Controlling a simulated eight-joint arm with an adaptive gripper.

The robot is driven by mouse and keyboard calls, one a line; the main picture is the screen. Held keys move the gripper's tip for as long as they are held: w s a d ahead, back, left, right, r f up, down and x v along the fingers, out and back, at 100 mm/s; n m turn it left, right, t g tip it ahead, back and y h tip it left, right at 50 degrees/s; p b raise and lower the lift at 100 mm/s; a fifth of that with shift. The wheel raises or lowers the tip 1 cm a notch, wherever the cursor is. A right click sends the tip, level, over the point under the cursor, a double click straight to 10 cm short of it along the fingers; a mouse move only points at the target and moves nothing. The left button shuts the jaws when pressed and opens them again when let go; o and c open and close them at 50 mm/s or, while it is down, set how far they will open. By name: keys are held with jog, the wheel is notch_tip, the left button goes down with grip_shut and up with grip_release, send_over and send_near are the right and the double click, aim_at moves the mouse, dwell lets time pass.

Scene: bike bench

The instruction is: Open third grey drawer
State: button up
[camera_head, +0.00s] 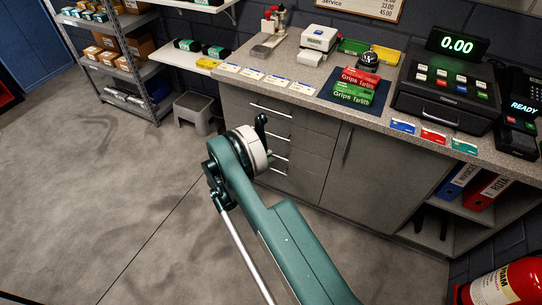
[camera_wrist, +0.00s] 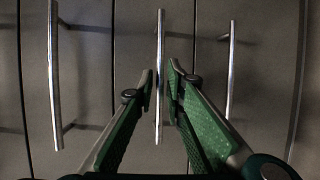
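The grey drawers (camera_head: 301,140) form a stack at the left end of the counter's cabinet, each with a horizontal silver bar handle. All look shut. My gripper (camera_wrist: 160,73) is in front of the drawer fronts. In the wrist view three handles run upright: a left handle (camera_wrist: 54,80), a middle handle (camera_wrist: 159,45) and a right handle (camera_wrist: 230,70). My two green fingers are parted, one on each side of the middle handle, with narrow gaps. In the head view my arm hides part of the lower drawers, so I cannot tell for certain which drawer the middle handle belongs to.
The counter (camera_head: 305,98) above holds boxes, a cash register (camera_head: 446,95) and cards. A cabinet door (camera_head: 370,175) is right of the drawers. A grey stool (camera_head: 194,113) and a shelf rack (camera_head: 120,60) stand to the left. The floor in front is clear.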

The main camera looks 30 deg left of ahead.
jog(key=shift+x, duration=1.35)
jog(key=shift+c, duration=0.3)
grip_shut()
jog(key=s, duration=2.4)
jog(key=shift+s, duration=0.3)
